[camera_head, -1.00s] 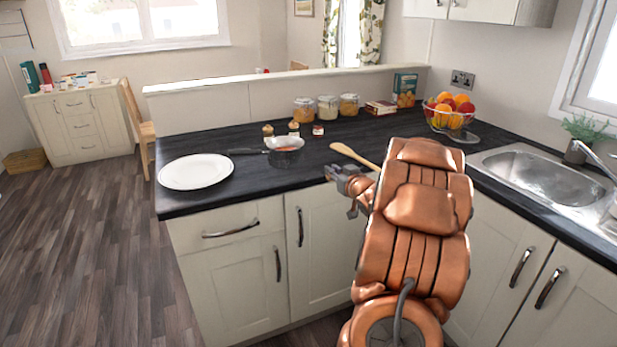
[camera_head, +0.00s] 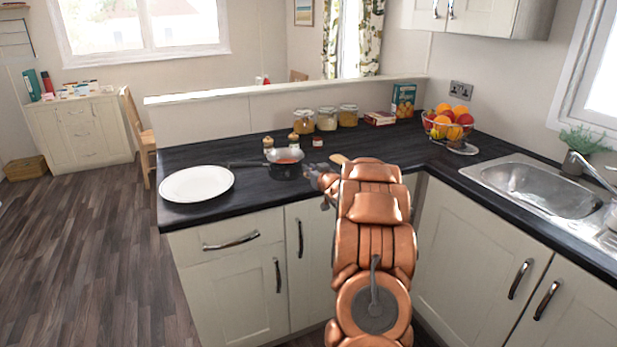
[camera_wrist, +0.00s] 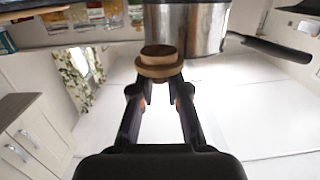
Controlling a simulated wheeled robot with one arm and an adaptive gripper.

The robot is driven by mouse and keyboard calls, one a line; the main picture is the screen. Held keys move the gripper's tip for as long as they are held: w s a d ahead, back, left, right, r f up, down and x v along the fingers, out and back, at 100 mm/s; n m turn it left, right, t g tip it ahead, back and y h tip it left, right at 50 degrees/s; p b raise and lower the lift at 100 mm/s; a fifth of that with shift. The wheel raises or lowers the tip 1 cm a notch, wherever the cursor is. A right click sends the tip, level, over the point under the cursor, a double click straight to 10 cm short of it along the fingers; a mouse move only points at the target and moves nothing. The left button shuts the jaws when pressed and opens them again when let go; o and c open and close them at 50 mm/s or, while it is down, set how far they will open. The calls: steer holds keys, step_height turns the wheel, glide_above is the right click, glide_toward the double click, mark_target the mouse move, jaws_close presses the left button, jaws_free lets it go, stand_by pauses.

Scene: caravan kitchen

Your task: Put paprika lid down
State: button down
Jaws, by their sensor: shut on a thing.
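My gripper (camera_wrist: 160,88) is shut on a small round brown lid (camera_wrist: 158,64), which sits between the fingertips in the wrist view. In the head view my gripper (camera_head: 322,180) is at the counter's front part, just right of the saucepan (camera_head: 287,164); the lid cannot be made out there. In the wrist view the saucepan's metal side (camera_wrist: 205,28) is right behind the lid; whether they touch I cannot tell.
A white plate (camera_head: 197,184) lies on the dark counter (camera_head: 250,195) left of the pan. A wooden spoon (camera_head: 338,158) is partly hidden by my arm. A fruit bowl (camera_head: 447,124) and sink (camera_head: 540,187) are right.

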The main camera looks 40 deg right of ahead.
steer(key=shift+w+d+f, duration=0.1)
steer(key=shift+w+f, duration=0.15)
steer(key=shift+w, duration=0.35)
steer(key=shift+f+p, duration=0.35)
steer(key=shift+f, duration=1.25)
steer(key=shift+f, duration=0.15)
steer(key=c, duration=1.2)
jaws_free()
steer(key=shift+o, duration=0.2)
steer(key=shift+s, duration=0.1)
steer(key=shift+s+r, duration=0.2)
steer(key=b+v, duration=0.2)
steer(key=v, duration=0.9)
steer(key=shift+s, duration=0.2)
